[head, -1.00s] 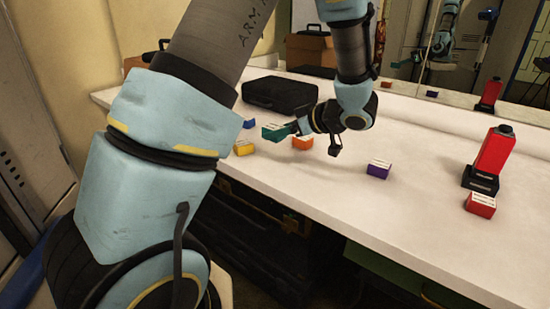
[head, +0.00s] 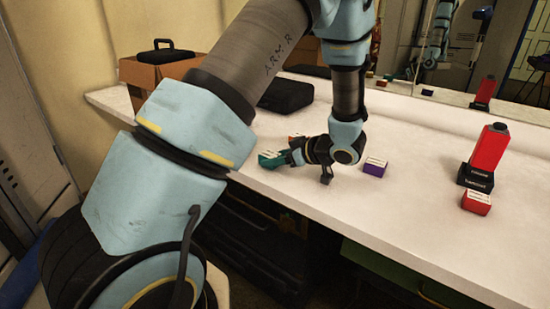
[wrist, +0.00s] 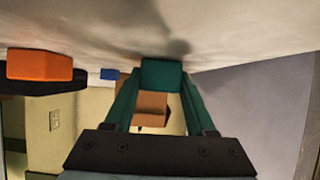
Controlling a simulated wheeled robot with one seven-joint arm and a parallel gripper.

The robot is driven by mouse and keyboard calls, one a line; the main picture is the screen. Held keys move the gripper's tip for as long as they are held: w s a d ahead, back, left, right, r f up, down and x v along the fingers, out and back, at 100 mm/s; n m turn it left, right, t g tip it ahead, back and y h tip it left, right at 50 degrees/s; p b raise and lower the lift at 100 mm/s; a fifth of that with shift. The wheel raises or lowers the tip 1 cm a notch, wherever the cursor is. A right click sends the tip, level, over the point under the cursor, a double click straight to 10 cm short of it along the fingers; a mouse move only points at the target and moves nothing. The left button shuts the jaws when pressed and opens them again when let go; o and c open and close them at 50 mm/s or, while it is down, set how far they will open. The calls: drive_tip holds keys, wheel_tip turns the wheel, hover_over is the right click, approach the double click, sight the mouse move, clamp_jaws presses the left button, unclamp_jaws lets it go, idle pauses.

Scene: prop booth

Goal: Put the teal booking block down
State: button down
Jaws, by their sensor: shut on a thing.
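The teal booking block (head: 269,159) is held at the tips of my gripper (head: 287,156), near the front edge of the white counter (head: 420,205). In the wrist view the teal block (wrist: 161,74) sits squarely between the two fingers of my gripper (wrist: 160,84), which are shut on it. The counter surface shows close beside it with a dark shadow, but I cannot tell whether the block touches it.
An orange block (wrist: 40,65) is nearby; a blue block (wrist: 108,74) shows farther off. A purple block (head: 374,168) lies right of my gripper. A red block (head: 476,203) and a red device on a black base (head: 488,148) stand farther right. A black case (head: 286,95) lies behind.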

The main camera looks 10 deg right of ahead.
drive_tip(key=shift+c, duration=1.1)
unclamp_jaws()
